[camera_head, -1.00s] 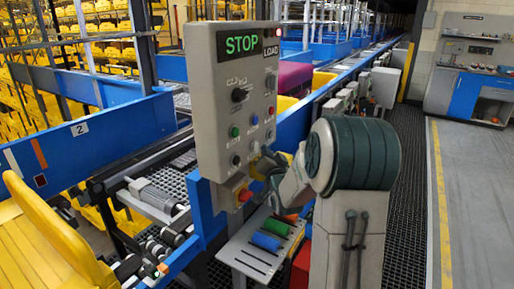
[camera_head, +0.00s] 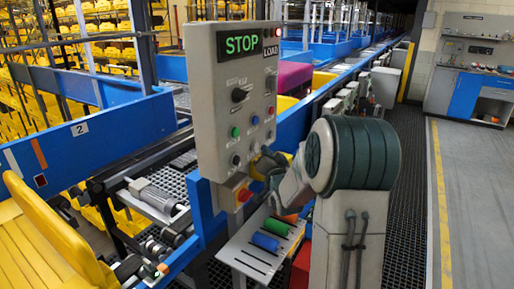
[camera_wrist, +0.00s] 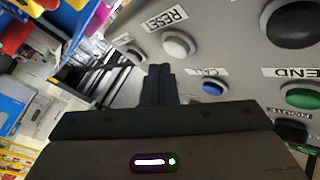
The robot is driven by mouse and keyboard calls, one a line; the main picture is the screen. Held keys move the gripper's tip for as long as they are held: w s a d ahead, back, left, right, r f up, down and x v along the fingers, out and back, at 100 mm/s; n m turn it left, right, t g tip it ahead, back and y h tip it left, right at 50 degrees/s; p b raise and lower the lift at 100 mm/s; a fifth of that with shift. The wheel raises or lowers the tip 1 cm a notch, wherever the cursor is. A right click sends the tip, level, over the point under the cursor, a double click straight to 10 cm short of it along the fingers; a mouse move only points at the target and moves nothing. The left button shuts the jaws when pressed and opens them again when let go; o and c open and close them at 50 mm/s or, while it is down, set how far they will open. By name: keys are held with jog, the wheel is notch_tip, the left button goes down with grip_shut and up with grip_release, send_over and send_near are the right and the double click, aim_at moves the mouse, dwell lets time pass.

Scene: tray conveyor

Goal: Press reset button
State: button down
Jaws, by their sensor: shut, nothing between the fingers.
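The reset button is a white round button (camera_wrist: 180,44) beside a RESET label in the wrist view. It sits on the grey control panel (camera_head: 212,60), which has a STOP display. I cannot pick out the reset button clearly in the head view. My gripper (camera_wrist: 160,72) is shut and empty, its dark fingertips pointing at the panel just below the white button in the wrist view. A gap or contact with the panel cannot be told.
A blue CALL button (camera_wrist: 212,88) and a green END button (camera_wrist: 303,97) are close to the fingers. A red emergency button (camera_head: 244,195) is below the panel. A tray with blue and green cylinders (camera_head: 265,242) lies under my gripper. A conveyor runs behind.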

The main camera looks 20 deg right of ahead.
jog(key=shift+w+a+f+b, duration=0.1)
jog(key=shift+w+a+b, duration=0.1)
jog(key=shift+b, duration=0.15)
jog(key=shift+w+a, duration=0.1)
jog(key=shift+w, duration=0.05)
jog(key=shift+w+a+b, duration=0.3)
jog(key=shift+w+b, duration=0.1)
jog(key=shift+b, duration=0.2)
dwell(0.8)
dwell(0.4)
jog(key=shift+s+d+b, duration=0.5)
jog(key=shift+s+d, duration=0.05)
jog(key=shift+s, duration=0.15)
jog(key=s+d, duration=0.1)
jog(key=s, duration=0.1)
jog(key=s+d+b, duration=0.1)
jog(key=s+d, duration=0.1)
